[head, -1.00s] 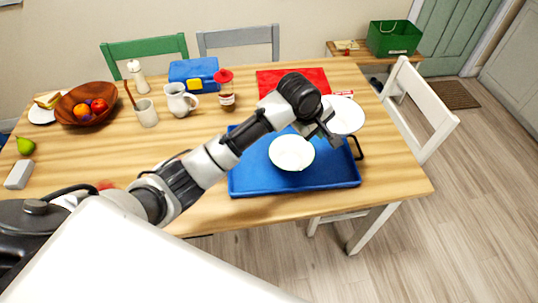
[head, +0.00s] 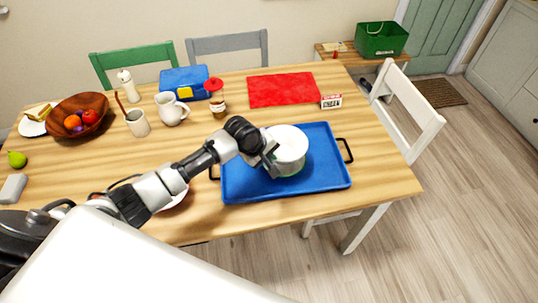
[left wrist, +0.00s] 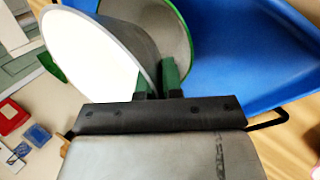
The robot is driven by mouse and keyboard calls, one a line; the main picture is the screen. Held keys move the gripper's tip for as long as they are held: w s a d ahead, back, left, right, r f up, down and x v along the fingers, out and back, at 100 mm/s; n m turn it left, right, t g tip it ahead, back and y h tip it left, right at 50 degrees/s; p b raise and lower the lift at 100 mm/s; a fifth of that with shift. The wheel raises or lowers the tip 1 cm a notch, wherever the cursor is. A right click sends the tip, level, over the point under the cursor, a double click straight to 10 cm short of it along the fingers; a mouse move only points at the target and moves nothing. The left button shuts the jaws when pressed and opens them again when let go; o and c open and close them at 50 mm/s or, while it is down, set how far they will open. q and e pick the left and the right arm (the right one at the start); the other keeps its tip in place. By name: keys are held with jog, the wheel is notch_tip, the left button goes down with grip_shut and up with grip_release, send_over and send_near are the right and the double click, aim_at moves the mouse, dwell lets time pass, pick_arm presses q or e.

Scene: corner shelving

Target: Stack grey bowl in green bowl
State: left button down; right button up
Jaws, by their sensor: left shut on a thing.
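The grey bowl (head: 289,143) looks nearly white and is over the blue tray in the head view. My left gripper (head: 271,163) is shut on its near left side. My right gripper is not in view.
The blue tray (head: 323,184) with black handles lies at the table's right. Beyond it are a red mat (head: 282,90) and a small lettered block (head: 331,102).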

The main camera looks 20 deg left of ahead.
pick_arm(q)
jog(key=shift+f, duration=0.3)
jog(key=shift+f, duration=0.25)
jog(key=c, duration=1.3)
grip_release()
jog(key=shift+r, duration=0.25)
jog(key=v, duration=1.2)
jog(key=shift+r, duration=0.35)
